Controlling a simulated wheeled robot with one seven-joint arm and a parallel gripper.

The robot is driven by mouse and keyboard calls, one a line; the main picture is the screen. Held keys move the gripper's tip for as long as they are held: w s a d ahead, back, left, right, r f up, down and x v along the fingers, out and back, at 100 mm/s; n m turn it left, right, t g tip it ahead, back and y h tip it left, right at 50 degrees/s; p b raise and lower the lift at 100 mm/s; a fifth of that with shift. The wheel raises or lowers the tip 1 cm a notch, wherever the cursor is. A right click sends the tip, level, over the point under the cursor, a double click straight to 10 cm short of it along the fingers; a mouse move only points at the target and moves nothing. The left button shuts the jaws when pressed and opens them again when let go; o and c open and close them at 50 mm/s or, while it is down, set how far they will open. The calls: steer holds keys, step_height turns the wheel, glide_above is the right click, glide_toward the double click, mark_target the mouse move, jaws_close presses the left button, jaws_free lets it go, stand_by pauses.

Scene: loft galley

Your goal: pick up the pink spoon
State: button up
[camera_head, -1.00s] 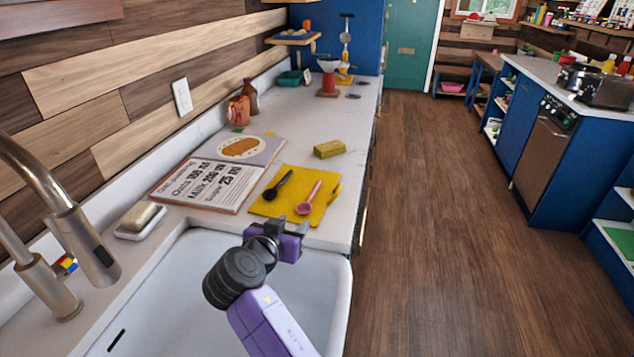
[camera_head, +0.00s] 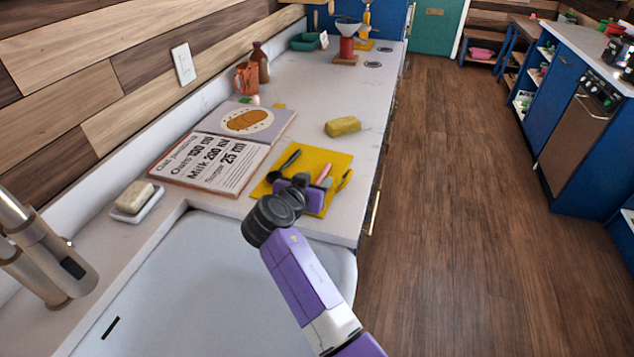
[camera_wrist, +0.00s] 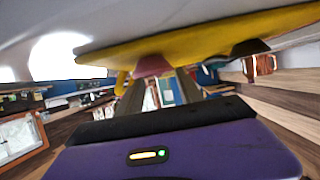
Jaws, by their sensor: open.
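The pink spoon (camera_head: 325,172) lies on the yellow cloth (camera_head: 332,160). In the head view only part of its handle shows, as my gripper hides its bowl end. My gripper (camera_head: 303,183) is open, over the front part of the cloth at the spoon's bowl end. I cannot tell whether it touches the spoon. The wrist view is upside down; there the pink spoon (camera_wrist: 152,66) sticks out from the yellow cloth (camera_wrist: 205,40), beyond the dark gripper edge (camera_wrist: 155,122).
A black spoon (camera_head: 290,158) lies left of the pink one. A recipe board (camera_head: 215,160) lies further left, and a yellow sponge (camera_head: 343,126) sits behind the cloth. The sink (camera_head: 190,290) is in front, with a faucet (camera_head: 45,255) and soap dish (camera_head: 137,202) at left.

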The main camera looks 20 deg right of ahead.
steer(key=shift+x, duration=1.2)
jaws_close()
steer(key=shift+f, duration=0.1)
steer(key=shift+s, duration=0.1)
